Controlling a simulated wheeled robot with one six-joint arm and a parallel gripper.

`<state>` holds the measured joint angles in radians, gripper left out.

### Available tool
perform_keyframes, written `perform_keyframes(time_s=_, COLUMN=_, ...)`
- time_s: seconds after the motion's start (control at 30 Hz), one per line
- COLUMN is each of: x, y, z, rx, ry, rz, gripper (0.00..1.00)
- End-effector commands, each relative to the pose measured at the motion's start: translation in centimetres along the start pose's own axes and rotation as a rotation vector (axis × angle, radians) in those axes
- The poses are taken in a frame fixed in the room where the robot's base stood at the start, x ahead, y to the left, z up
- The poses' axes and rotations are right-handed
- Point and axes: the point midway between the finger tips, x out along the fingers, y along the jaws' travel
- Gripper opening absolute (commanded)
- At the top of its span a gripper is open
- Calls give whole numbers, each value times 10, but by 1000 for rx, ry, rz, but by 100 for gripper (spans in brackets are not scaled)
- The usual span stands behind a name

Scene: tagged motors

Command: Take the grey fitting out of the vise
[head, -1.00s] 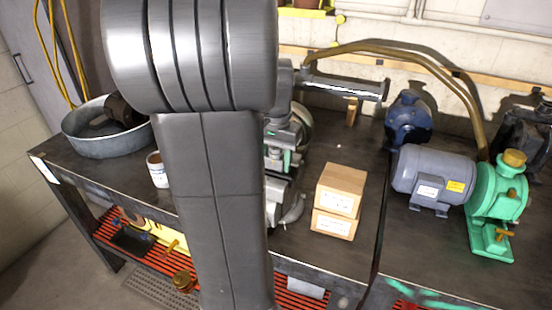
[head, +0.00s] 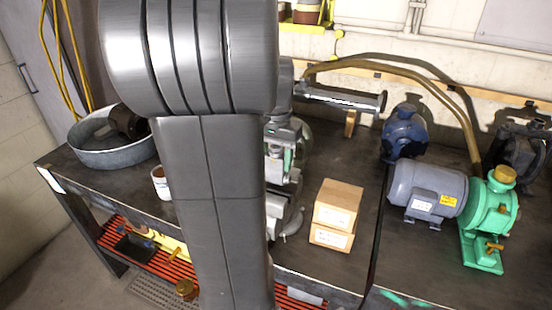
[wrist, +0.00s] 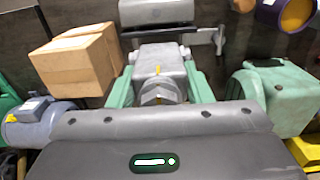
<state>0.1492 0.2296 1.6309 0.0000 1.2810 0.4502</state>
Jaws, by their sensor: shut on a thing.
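The grey fitting (wrist: 160,93) shows in the middle of the wrist view, a hex-shaped piece with a yellow mark. My gripper (wrist: 160,85) is shut on it, with green sides flanking it and the dark housing below. The grey vise (wrist: 156,12) with its bar handle shows at the top of the wrist view, just beyond the fitting. In the head view my arm hides most of the vise (head: 276,206), and the fitting cannot be made out. I cannot tell whether the fitting is clear of the jaws.
Two stacked cardboard boxes (head: 336,212) stand right of the vise. A mug (head: 160,183) and a metal pan (head: 112,150) are on the left. A grey motor (head: 425,190) with a green pump (head: 488,222) stands on the right. Some bench is bare around the boxes.

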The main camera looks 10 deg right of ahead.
Motion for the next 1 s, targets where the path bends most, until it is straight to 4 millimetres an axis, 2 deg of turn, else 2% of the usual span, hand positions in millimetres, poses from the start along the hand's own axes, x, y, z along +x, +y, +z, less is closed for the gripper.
perform_keyframes(time_s=0.03, x=-8, y=0, z=0, rx=0, ry=2, rz=-1, gripper=14)
perform_keyframes(time_s=0.5, x=-41, y=0, z=0, rx=0, ry=2, rz=0, gripper=14)
perform_keyframes(time_s=1.0, x=-42, y=0, z=0, rx=0, ry=2, rz=0, gripper=14)
